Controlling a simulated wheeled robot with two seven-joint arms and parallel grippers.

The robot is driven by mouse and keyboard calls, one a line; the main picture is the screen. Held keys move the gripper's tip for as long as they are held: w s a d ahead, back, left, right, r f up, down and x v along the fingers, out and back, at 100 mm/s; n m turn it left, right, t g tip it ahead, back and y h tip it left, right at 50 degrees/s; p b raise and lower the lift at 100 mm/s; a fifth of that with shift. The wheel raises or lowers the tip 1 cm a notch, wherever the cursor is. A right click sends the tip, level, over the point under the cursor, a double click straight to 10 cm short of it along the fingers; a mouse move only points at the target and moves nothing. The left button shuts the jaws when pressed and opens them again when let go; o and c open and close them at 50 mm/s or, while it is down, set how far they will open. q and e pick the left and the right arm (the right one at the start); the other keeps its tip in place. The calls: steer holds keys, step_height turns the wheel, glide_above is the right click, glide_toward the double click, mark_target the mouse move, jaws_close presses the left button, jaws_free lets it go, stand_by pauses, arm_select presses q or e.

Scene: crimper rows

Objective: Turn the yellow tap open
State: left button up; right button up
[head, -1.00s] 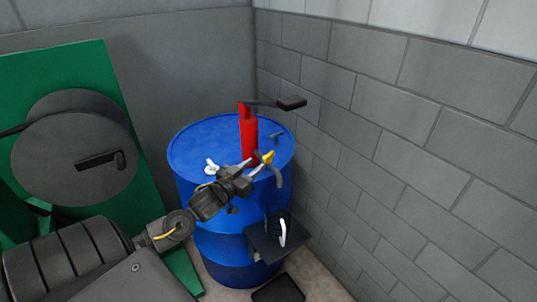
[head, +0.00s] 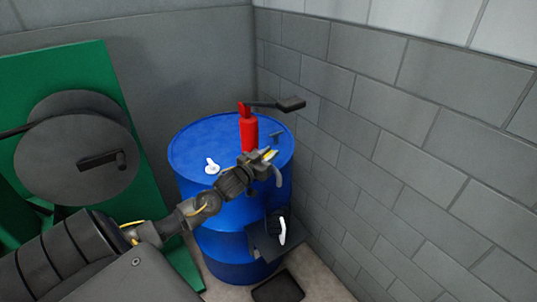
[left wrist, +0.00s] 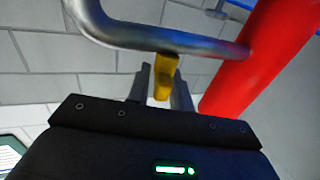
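The yellow tap (head: 267,154) shows as a small yellow streak beside the red pump (head: 249,134) on top of the blue drum (head: 190,150). In the left wrist view the tap's yellow handle (left wrist: 164,76) hangs below a bent grey metal spout (left wrist: 150,36). My left gripper (head: 265,157) is at the tap, its fingers on either side of the yellow handle. The fingers look open, with a narrow gap beside the handle; contact is hard to tell. My arm and gripper hide part of the tap in the head view. My right gripper is not in view.
The pump's black lever (head: 290,104) sticks out right toward the grey block wall (head: 400,150). A white fitting (head: 212,166) sits on the drum top. A dark bracket with a white handle (head: 282,231) is at the drum's front. A green panel with grey discs (head: 75,155) stands left.

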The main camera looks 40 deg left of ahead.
arm_select(q)
jaws_close()
